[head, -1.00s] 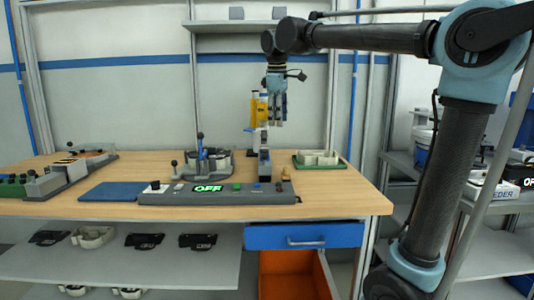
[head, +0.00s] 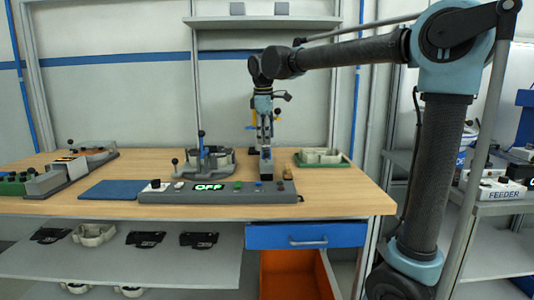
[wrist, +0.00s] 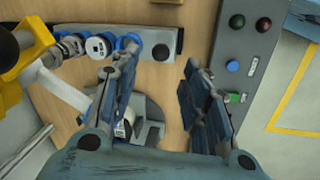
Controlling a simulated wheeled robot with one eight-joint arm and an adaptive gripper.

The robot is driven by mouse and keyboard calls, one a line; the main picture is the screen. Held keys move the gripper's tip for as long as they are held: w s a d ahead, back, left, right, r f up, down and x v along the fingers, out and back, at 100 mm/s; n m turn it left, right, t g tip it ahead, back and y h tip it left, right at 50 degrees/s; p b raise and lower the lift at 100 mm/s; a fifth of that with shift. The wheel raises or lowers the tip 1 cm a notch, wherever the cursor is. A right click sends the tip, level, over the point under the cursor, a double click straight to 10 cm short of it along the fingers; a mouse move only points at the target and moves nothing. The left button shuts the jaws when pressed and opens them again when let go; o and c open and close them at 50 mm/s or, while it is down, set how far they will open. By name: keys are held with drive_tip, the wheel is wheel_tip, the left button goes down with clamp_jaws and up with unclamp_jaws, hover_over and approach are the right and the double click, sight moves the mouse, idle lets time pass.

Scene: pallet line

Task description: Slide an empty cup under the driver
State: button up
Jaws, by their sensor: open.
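My gripper (head: 266,137) is open and hangs fingers-down above a narrow grey rack (head: 266,170) on the bench. In the wrist view its fingers (wrist: 157,75) are apart with nothing between them. The grey rack (wrist: 172,15) there holds several small round pieces (wrist: 97,46), blue, white and dark, in a row. I cannot tell which of them is an empty cup. A yellow tool on a stand, probably the driver (wrist: 22,62), is at the left; its lower part is hidden. A round grey base (wrist: 150,112) lies partly hidden behind the left finger.
A control box (head: 165,196) reading OFF lies along the front of the bench. A grey fixture with a blue-handled lever (head: 203,160) stands left of the gripper, a green tray (head: 303,163) right. A blue mat (head: 112,190) lies left. Bare wood (head: 340,190) is free at right.

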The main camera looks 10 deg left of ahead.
sight(266, 155)
drive_tip(key=f, duration=0.3)
drive_tip(key=w+f, duration=0.1)
drive_tip(key=f, duration=0.2)
drive_tip(key=shift+w+f, duration=0.15)
drive_tip(key=shift+f, duration=0.25)
drive_tip(key=shift+w, duration=0.1)
clamp_jaws()
